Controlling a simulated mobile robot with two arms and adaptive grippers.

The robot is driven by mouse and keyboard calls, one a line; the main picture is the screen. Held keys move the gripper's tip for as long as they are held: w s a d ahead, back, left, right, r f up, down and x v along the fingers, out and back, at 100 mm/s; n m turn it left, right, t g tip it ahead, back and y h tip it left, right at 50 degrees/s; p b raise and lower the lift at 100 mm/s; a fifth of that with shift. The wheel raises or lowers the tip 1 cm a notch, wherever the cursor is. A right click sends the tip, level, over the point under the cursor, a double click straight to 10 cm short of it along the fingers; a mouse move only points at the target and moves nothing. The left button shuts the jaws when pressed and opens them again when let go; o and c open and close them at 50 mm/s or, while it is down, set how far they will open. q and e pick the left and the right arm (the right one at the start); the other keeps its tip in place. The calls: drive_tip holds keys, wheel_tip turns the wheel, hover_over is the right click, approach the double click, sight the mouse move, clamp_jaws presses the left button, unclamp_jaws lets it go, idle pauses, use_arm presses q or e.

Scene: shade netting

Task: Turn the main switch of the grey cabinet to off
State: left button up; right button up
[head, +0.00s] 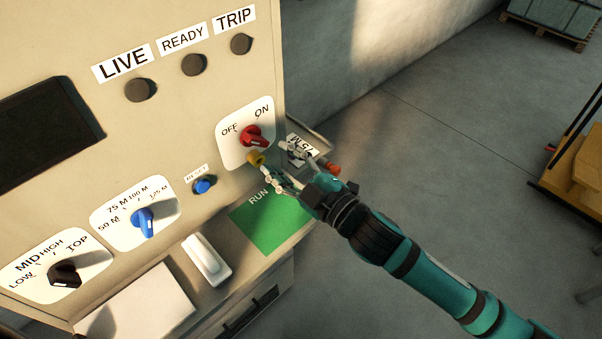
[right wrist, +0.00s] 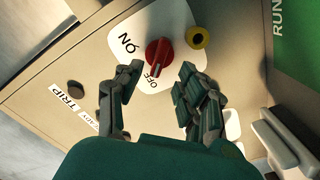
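The main switch (head: 253,136) is a red knob on a white plate marked OFF and ON on the grey cabinet's front (head: 190,125). In the right wrist view the red knob (right wrist: 158,52) has its pale pointer mark towards OFF. My right gripper (head: 278,180) is just below and in front of the switch. In the wrist view its two fingers (right wrist: 160,72) are spread apart, with nothing held; the knob shows beyond the gap between them. Whether a finger touches the knob cannot be told. My left gripper is not in view.
A yellow round part (head: 256,158) sits beside the switch, close to my right fingers. A blue reset button (head: 204,185), blue knob (head: 144,222) and black knob (head: 65,274) are on the panel. Below are a green RUN area (head: 270,226) and a white handle (head: 206,259).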

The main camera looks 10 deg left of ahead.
drive_tip(key=v, duration=0.6)
idle(0.3)
